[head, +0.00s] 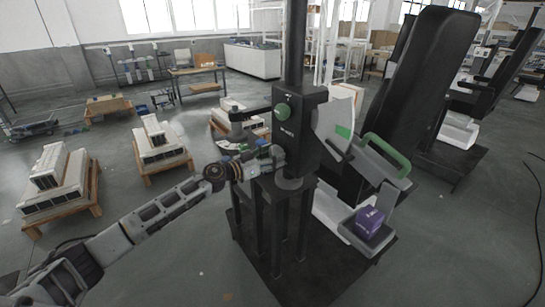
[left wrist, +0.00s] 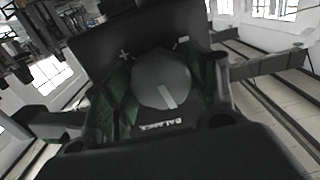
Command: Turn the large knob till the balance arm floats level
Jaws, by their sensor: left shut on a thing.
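In the left wrist view the large knob (left wrist: 163,80) is a dark grey disc with a pale pointer line, above the upside-down lettering BALANCE. The fingers of my left gripper (left wrist: 165,90) stand on both sides of it, shut on it. In the head view my left gripper (head: 274,158) reaches the black lift column (head: 305,130) from the left and hides the knob there. Right of the column, an arm with a green handle (head: 388,157) and a grey tray (head: 350,228) holds a purple block (head: 369,222). I cannot tell surely whether this is the balance arm or whether it is level. My right gripper is out of view.
A smaller green knob (head: 283,111) sits higher on the column. A tall black padded panel (head: 425,90) stands behind at the right. White stepped blocks on wooden pallets (head: 160,150) stand at the left. The floor at the front right is mostly clear, with a cable at the edge.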

